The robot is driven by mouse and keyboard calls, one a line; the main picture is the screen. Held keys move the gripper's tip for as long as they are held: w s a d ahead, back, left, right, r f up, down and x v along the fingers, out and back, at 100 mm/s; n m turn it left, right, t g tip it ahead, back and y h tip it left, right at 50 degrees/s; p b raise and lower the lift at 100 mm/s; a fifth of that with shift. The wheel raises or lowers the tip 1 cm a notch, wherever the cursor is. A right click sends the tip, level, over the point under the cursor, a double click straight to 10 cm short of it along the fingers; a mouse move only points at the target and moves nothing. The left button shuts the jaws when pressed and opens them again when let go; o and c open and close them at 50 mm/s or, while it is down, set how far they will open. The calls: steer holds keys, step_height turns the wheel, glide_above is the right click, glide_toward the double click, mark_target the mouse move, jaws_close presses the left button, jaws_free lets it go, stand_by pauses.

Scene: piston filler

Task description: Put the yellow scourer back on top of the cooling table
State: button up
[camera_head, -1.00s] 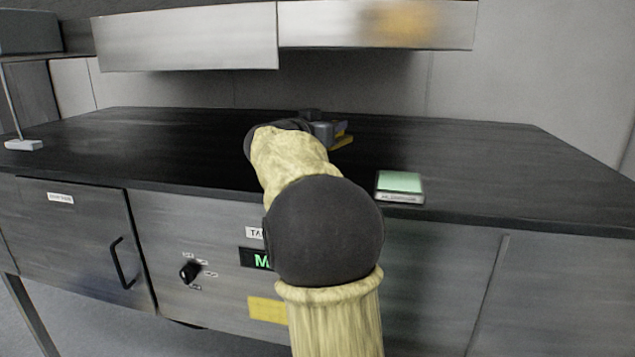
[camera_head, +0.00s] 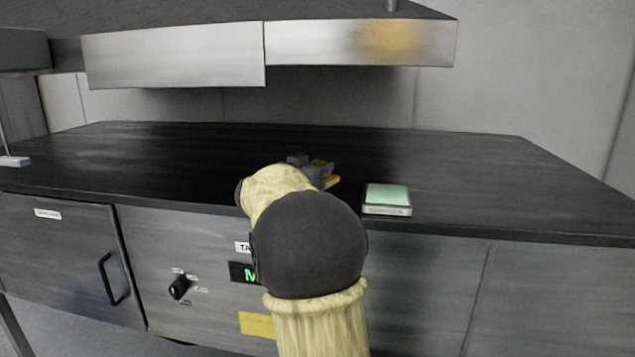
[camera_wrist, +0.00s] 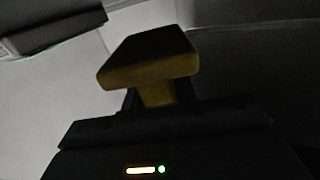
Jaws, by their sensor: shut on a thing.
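A yellow scourer (camera_wrist: 150,72) sits between the jaws of my gripper (camera_wrist: 155,100) in the wrist view, its upper face dark in shadow. In the head view my gripper (camera_head: 318,172) is over the middle of the dark top of the cooling table (camera_head: 450,180), shut on the scourer. Only a yellow edge of the scourer (camera_head: 331,181) shows there, beside the jaws. My arm hides part of the table's front. I cannot tell whether the scourer touches the top.
A pale green-topped block (camera_head: 387,197) lies near the table's front edge, right of my gripper. A metal shelf or hood (camera_head: 175,55) hangs above the back. A small white-based stand (camera_head: 14,161) is at the far left. The right part of the top is clear.

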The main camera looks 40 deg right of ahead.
steer(key=shift+f+p, duration=0.3)
steer(key=shift+f, duration=1.55)
